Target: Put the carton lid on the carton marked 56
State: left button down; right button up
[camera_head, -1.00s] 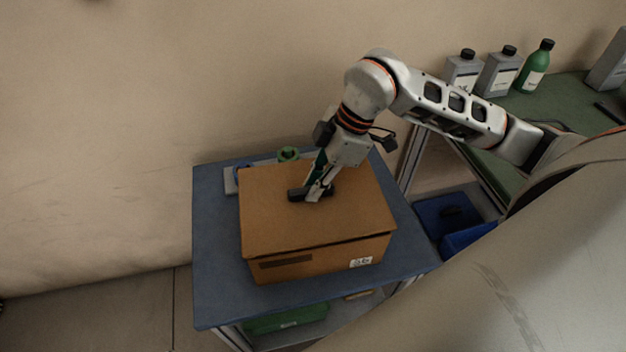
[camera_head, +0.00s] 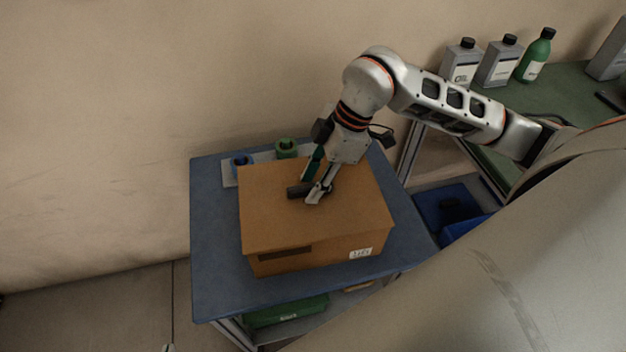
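The brown carton (camera_head: 330,258) stands on a blue-topped cart. It bears a white label (camera_head: 361,253) whose marking is too small to read surely. The flat brown carton lid (camera_head: 275,220) lies level over its top, with no clear gap at the front edge. My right gripper (camera_head: 313,194) points down at the middle of the lid, its fingers closed around the dark handle (camera_head: 298,190). A small pale tip at the bottom edge seems to be my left gripper (camera_head: 168,347); the rest of it is out of frame.
A grey holder behind the carton carries a green reel (camera_head: 286,148) and a blue reel (camera_head: 240,160). Bottles (camera_head: 499,65) stand on a green bench at the right. Blue bins (camera_head: 447,207) sit below it. The blue cart top (camera_head: 214,240) is clear at left.

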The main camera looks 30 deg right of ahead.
jog(key=v, duration=1.2)
jog(key=shift+a, duration=0.1)
dwell(0.4)
